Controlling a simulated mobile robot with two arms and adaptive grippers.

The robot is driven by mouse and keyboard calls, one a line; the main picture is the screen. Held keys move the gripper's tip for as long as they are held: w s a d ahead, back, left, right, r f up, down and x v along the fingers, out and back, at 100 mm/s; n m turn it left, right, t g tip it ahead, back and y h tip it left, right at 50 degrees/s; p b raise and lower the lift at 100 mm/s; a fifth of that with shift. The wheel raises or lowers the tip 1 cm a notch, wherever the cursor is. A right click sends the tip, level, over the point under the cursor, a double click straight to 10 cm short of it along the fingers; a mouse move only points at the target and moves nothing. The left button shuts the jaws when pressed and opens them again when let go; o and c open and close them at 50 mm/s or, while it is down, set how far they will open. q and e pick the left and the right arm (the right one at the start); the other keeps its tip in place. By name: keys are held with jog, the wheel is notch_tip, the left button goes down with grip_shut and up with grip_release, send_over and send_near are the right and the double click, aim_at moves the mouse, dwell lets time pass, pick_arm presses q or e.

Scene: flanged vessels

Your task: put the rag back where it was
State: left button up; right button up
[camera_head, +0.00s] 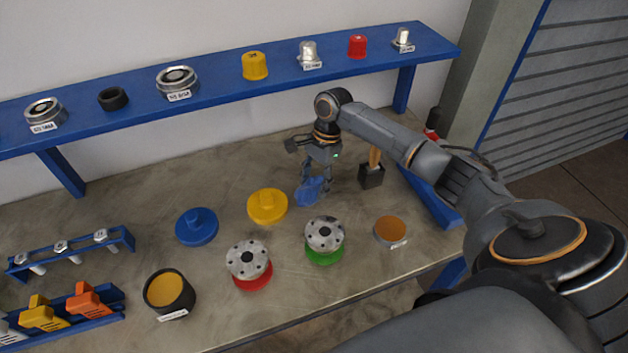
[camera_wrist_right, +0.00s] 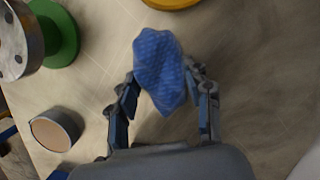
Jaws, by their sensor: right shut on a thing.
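The blue rag (camera_head: 308,193) is a crumpled cloth at the middle of the grey workbench in the head view. My right gripper (camera_head: 314,178) points down and is shut on the rag. In the right wrist view the rag (camera_wrist_right: 160,65) sits between the two fingertips of my right gripper (camera_wrist_right: 165,88). It is at the bench surface or just above it; I cannot tell which. My left gripper is not in view.
A yellow flanged cap (camera_head: 267,206), a blue cap (camera_head: 196,227) and two metal-flanged vessels, red (camera_head: 249,263) and green (camera_head: 324,239), stand nearby. A brush in a dark holder (camera_head: 371,177) is right of the gripper. A blue shelf (camera_head: 215,88) runs behind.

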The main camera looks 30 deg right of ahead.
aim_at(319, 181)
jog(key=o, duration=1)
jog(key=shift+f, duration=0.15)
jog(key=b+v, duration=0.1)
jog(key=v, duration=0.6)
jog(key=shift+r, duration=0.35)
